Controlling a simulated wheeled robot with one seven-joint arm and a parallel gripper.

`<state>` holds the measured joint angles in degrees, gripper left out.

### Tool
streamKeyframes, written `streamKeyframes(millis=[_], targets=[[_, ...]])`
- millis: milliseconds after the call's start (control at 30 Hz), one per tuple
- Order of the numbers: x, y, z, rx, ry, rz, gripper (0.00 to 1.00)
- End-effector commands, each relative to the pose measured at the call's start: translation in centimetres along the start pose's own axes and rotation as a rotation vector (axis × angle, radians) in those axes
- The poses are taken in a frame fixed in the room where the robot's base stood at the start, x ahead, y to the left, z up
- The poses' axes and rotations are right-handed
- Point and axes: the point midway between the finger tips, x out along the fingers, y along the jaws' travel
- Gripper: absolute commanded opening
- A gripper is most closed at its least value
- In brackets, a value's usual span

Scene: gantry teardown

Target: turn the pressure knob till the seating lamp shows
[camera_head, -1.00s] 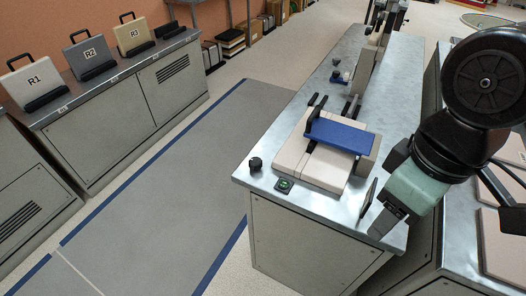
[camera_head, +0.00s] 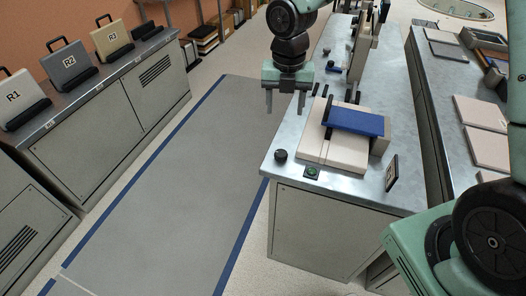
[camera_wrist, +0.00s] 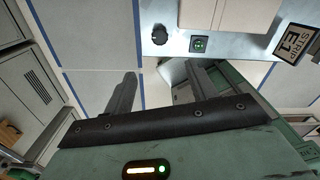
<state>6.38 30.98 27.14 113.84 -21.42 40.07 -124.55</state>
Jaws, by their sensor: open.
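The black pressure knob (camera_head: 281,156) stands on the near left corner of the metal bench. Just right of it is a small dark square panel (camera_head: 312,172) with a round green mark, seemingly the seating lamp; I cannot tell whether it is lit. My gripper (camera_head: 285,100) points down, open and empty, beyond the knob in the picture and apart from it. The wrist view shows the knob (camera_wrist: 160,36) and the panel (camera_wrist: 198,44) beyond the two spread fingers (camera_wrist: 163,82).
A blue block (camera_head: 355,120) rests over pale pads (camera_head: 322,150) on the bench (camera_head: 375,188). A plate marked STRIP E1 (camera_wrist: 296,42) stands at the bench's near right. Cases R1, R2 and R3 (camera_head: 112,40) stand on the left cabinet. Grey floor (camera_head: 170,190) lies open between.

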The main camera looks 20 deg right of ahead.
Motion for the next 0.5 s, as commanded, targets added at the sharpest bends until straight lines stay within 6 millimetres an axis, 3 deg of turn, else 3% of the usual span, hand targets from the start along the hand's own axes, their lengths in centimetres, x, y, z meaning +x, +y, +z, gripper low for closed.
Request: streamKeyframes(millis=[167, 500], targets=[[1.7, -0.1, 0.0, -0.01, 0.003, -0.002, 0.57], [8.5, 0.0, -0.1, -0.01, 0.004, -0.003, 0.57]])
